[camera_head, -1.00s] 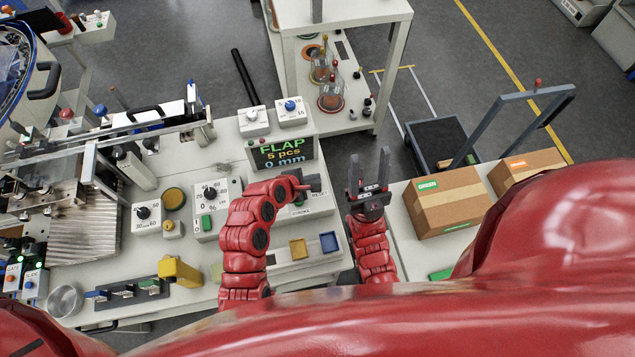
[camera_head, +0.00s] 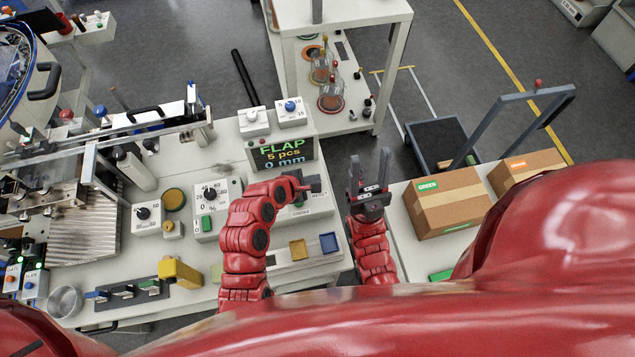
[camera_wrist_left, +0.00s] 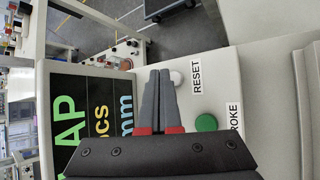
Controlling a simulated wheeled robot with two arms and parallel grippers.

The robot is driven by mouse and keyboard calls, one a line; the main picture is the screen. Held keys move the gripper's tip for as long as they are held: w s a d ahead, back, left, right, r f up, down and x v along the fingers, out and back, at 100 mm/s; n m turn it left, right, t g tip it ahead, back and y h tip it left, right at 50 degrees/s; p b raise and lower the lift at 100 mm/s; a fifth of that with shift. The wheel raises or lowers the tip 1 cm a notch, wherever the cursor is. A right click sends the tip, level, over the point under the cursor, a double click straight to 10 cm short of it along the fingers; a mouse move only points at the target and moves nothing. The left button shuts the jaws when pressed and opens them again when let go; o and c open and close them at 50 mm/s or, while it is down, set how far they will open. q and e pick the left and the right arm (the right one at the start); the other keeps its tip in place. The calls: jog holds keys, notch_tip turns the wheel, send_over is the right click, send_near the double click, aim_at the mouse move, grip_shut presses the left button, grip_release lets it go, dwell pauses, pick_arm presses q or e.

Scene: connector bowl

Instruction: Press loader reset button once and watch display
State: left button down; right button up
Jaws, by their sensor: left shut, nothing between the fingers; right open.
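The display (camera_head: 282,152) reads FLAP, 5 pcs, 0 mm in the head view. Part of it also shows sideways in the left wrist view (camera_wrist_left: 85,118). In the wrist view a pale round button (camera_wrist_left: 177,78) sits beside the RESET label (camera_wrist_left: 196,76), partly hidden by my fingers. A green button (camera_wrist_left: 206,122) sits by a partly hidden label ending in ROKE. My left gripper (camera_head: 318,184) is shut and empty over the loader box; its fingertips (camera_wrist_left: 159,72) appear beside the pale button. Contact cannot be told. My right gripper (camera_head: 369,160) is open and empty, right of the box.
A box with a dial (camera_head: 210,194) and a yellow block (camera_head: 180,272) stand left of my left arm. Yellow and blue trays (camera_head: 328,242) lie near the bench's front. Cardboard boxes (camera_head: 447,203) stand at the right.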

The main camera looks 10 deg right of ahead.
dwell(0.8)
pick_arm(q)
jog(key=shift+f, duration=0.4)
jog(key=shift+f, duration=0.55)
dwell(0.5)
jog(key=shift+r, duration=0.15)
jog(key=shift+r+p, duration=0.55)
jog(key=shift+r, duration=0.3)
notch_tip(320, 180, up, 5)
jog(key=p, duration=0.3)
jog(key=shift+p, duration=0.4)
jog(key=shift+f, duration=0.1)
dwell(0.5)
